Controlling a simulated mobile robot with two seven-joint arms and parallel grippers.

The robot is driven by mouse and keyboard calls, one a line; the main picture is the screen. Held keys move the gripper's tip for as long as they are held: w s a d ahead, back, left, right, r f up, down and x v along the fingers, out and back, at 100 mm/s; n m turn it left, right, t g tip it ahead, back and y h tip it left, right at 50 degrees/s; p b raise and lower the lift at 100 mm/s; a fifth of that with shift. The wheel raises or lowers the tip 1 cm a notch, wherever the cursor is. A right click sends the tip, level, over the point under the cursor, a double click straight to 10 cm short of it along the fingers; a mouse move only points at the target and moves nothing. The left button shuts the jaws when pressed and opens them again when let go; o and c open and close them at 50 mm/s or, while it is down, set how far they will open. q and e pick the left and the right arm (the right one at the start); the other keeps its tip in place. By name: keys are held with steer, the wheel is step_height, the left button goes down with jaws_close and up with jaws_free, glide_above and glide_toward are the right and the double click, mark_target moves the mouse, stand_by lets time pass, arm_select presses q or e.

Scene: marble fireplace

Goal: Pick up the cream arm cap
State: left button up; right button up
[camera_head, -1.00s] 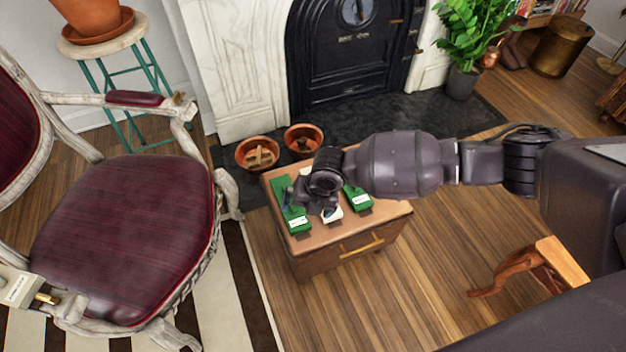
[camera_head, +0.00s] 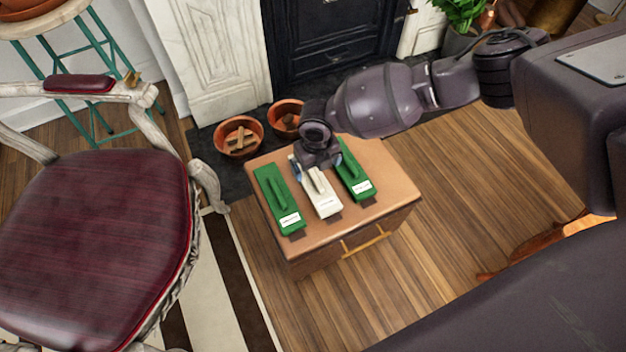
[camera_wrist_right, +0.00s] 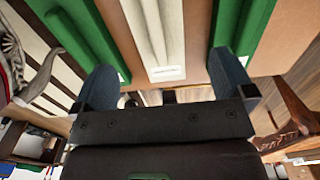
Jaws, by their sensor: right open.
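The cream arm cap (camera_head: 324,201) lies on top of a small wooden cabinet (camera_head: 391,176), between two green caps, a left one (camera_head: 271,190) and a right one (camera_head: 352,178). It has a raised ridge and a white label. My right gripper (camera_head: 308,171) is over its far end and hides that part. In the right wrist view the cream cap (camera_wrist_right: 158,35) shows ahead between the two open fingers of my right gripper (camera_wrist_right: 165,85). The fingers look empty. I cannot tell the exact gap to the cap. My left gripper is not in view.
A burgundy armchair (camera_head: 95,235) stands at the left. Terracotta pots (camera_head: 239,137) sit on the dark hearth behind the cabinet, before the fireplace. A teal-legged stool (camera_head: 75,60) is at the back left. Wooden floor (camera_head: 450,190) is clear at the cabinet's right.

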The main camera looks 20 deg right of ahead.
mark_target(315, 177)
step_height(315, 177, down, 6)
steer(key=shift+a+f+b, duration=0.15)
steer(key=shift+f+b, duration=0.1)
steer(key=shift+b, duration=0.9)
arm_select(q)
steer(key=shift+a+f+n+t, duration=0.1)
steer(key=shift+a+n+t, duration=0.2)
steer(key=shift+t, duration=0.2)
arm_select(e)
steer(key=shift+w, duration=0.1)
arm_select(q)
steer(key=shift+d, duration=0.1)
arm_select(e)
steer(key=c, duration=1)
steer(key=shift+r, duration=0.55)
arm_select(q)
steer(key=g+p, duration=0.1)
steer(key=p, duration=0.5)
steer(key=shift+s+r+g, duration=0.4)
arm_select(e)
step_height(315, 177, up, 19)
